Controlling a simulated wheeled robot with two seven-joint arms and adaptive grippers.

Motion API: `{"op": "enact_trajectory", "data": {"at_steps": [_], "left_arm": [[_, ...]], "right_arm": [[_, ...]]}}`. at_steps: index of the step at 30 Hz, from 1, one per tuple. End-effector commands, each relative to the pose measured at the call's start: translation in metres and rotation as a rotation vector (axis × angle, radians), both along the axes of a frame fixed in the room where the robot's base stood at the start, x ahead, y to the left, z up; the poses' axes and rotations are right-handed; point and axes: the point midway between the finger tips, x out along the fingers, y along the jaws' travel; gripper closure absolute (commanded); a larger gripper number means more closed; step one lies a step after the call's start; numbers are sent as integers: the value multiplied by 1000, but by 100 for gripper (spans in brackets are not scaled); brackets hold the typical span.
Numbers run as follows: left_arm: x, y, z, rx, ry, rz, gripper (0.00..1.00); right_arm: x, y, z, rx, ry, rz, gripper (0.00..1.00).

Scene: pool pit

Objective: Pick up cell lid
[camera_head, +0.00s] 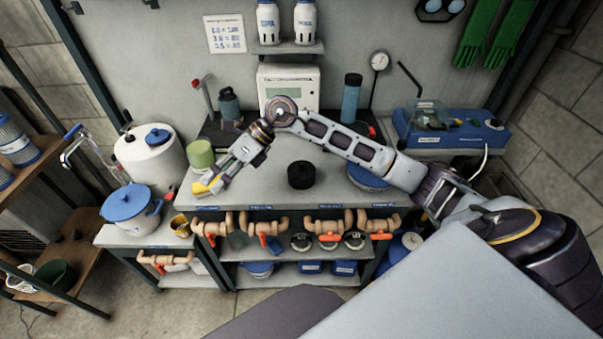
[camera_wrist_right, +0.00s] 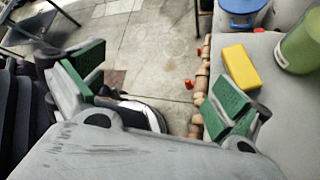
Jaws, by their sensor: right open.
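I cannot tell for sure which thing is the cell lid. A short black round piece (camera_head: 301,175) stands on the grey bench top, to the right of my right gripper, and may be it. My right gripper (camera_head: 212,182) reaches down and left over the bench's front left edge. In the wrist view my right gripper (camera_wrist_right: 158,85) has its green-padded fingers wide apart, with nothing between them but the floor below. A yellow block (camera_wrist_right: 241,67) lies on the bench just beyond one finger; the head view shows it partly behind the gripper. My left gripper is not in view.
A green cup (camera_head: 201,154) stands at the bench's left end, close to my right gripper. A blue-lidded pot (camera_head: 130,206) is on the lower side table. A grey instrument (camera_head: 289,84) stands at the back. The bench front around the black piece is fairly clear.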

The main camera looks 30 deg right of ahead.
Motion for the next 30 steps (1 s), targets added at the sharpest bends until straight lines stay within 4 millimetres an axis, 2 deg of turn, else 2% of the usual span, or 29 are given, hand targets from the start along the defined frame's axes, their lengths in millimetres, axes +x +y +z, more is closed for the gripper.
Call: {"op": "enact_trajectory", "data": {"at_steps": [6,10,18,21,25,30], "left_arm": [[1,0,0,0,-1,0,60],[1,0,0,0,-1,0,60],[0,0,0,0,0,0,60],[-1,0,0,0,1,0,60],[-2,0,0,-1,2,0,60],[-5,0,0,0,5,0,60]], "right_arm": [[11,-61,-18,-272,-3,18,0],[16,-102,-22,-432,11,14,0],[21,-194,-14,-743,73,-27,0],[20,-221,-7,-829,100,-47,0],[17,-242,-1,-898,124,-64,0],[17,-250,2,-921,135,-70,0]]}}
